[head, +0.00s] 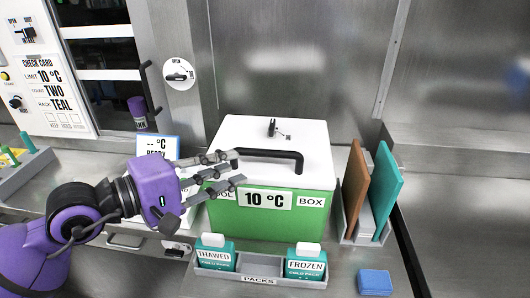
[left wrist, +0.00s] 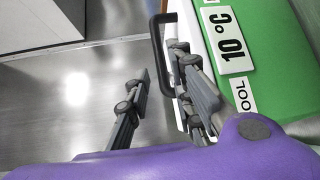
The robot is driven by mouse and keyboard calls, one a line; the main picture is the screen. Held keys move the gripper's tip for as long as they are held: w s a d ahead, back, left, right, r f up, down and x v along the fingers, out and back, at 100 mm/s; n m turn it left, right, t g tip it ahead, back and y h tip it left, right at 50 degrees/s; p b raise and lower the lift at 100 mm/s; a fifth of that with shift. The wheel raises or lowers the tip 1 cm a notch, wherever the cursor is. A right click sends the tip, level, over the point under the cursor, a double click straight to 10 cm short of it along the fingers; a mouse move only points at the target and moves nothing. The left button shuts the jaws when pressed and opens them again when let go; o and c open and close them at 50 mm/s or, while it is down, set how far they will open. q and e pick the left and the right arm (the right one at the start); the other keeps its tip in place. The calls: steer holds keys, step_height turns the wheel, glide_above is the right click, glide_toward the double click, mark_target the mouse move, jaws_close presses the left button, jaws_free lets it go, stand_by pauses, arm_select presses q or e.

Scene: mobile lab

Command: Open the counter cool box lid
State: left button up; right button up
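The counter cool box (head: 270,218) is green with a white lid (head: 255,130) and a "10 °C" label on its front. The lid lies flat and shut. A black bar handle (head: 280,155) runs along the lid's front part; it also shows in the left wrist view (left wrist: 157,45). My left gripper (head: 237,168) is at the handle's left end, fingers spread. In the left wrist view its fingers (left wrist: 160,85) stand apart, with the handle's near end close to the right-hand finger. I cannot tell whether they touch. My right gripper is out of view.
A packs tray (head: 260,281) with thawed and frozen cold packs stands before the box. A rack with brown (head: 355,185) and teal (head: 386,190) boards stands at its right. A blue block (head: 375,282) lies front right. A small display (head: 157,146) stands behind my left gripper.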

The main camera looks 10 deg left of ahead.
mark_target(262, 155)
arm_select(q)
steer(key=p+x, duration=0.1)
steer(key=x, duration=0.9)
steer(key=shift+p, duration=0.35)
jaws_close()
